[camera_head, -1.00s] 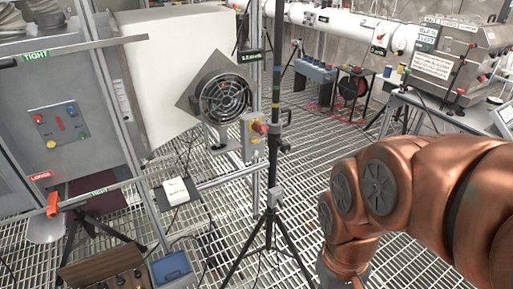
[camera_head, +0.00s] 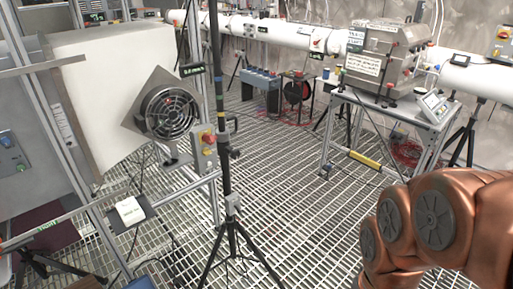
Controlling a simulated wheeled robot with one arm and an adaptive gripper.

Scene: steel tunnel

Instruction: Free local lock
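I cannot single out a part marked as the local lock. A small grey switch box (camera_head: 205,149) with a red and yellow knob is fixed to a metal post, right of a round black fan (camera_head: 168,111). A steel machine (camera_head: 384,60) with small labels and knobs stands on a table at the back right. My copper arm shows at the lower right, but its gripper is outside the view.
A black tripod (camera_head: 232,205) stands on the grating floor (camera_head: 290,165) in front of me. A white pipe (camera_head: 270,29) runs along the back. The middle floor is mostly clear.

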